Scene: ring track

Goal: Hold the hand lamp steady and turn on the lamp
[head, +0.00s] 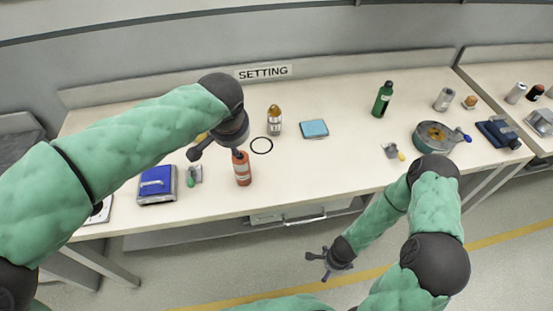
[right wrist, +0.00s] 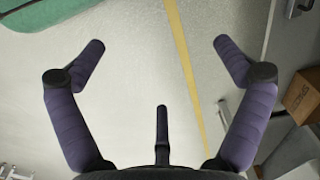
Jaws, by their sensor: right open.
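I cannot tell for sure which thing is the hand lamp. A small silver cylinder with an amber top (head: 274,121) stands upright on the bench, and an orange-red cylinder with a pale band (head: 242,170) stands nearer the front edge. My left gripper (head: 216,154) is above the bench with its fingers spread. One finger is at the top of the orange-red cylinder; I cannot tell whether they touch. My right gripper (head: 328,264) is open and empty, low in front of the bench. Its spread fingers also show over the floor in the right wrist view (right wrist: 160,55).
The bench (head: 345,150) holds a black ring (head: 262,145), a blue pad (head: 314,128), a blue-topped box (head: 157,184), a green bottle (head: 382,99) and a round grey pan (head: 437,137). The bench middle is fairly clear. A brown box (right wrist: 302,97) shows in the right wrist view.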

